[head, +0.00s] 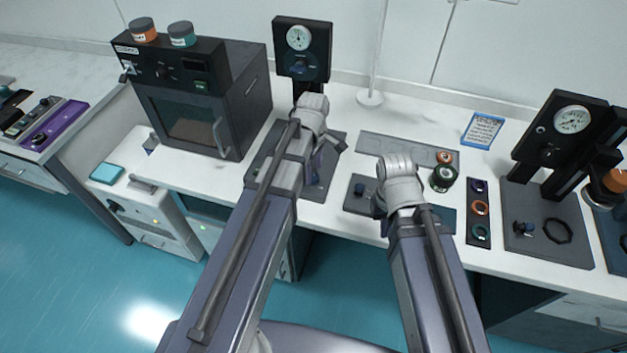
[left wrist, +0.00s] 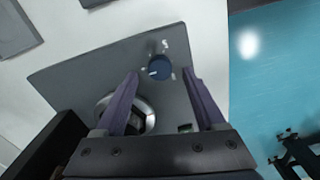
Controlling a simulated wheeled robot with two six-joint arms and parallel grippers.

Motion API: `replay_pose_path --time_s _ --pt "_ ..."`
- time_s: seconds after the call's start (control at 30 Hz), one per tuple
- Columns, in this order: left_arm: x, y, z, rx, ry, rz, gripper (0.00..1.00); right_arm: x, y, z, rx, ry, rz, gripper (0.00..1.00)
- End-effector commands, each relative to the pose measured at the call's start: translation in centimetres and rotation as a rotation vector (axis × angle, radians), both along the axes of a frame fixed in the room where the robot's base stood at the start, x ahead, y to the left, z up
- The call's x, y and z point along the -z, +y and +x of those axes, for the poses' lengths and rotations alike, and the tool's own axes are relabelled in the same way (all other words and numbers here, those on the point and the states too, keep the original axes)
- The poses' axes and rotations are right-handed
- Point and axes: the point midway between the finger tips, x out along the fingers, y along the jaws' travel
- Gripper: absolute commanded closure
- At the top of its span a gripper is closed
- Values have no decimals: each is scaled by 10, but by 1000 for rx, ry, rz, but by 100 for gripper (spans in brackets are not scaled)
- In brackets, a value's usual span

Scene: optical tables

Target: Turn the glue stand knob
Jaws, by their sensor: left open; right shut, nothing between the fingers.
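In the left wrist view a dark blue round knob (left wrist: 159,68) with a pale pointer mark sits on a grey base plate (left wrist: 85,75). My left gripper (left wrist: 160,74) is open, its two purple fingers on either side of the knob in the picture. I cannot tell their height above it; no contact shows.
A black oven (head: 195,105) with two jars on top stands to the left. A second gauge stand (head: 560,130) stands at the right. Between them are a jar (head: 443,178), a tray of rings (head: 479,212) and a blue-framed card (head: 482,130). A thin pole rises behind.

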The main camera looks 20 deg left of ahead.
Motion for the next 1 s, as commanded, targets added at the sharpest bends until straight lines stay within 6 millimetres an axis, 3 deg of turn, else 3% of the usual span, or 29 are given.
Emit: replay_pose_path --time_s 0.03,0.2,0.57,1.0 --pt "14 0 0 0 0 0 28 14 0 0 0 0 0 100" --pt "27 0 0 0 0 0 28 27 0 0 0 0 0 100" --pt "28 0 0 0 0 0 29 28 0 0 0 0 0 100" --pt "28 0 0 0 0 0 79 28 0 0 0 0 0 100"
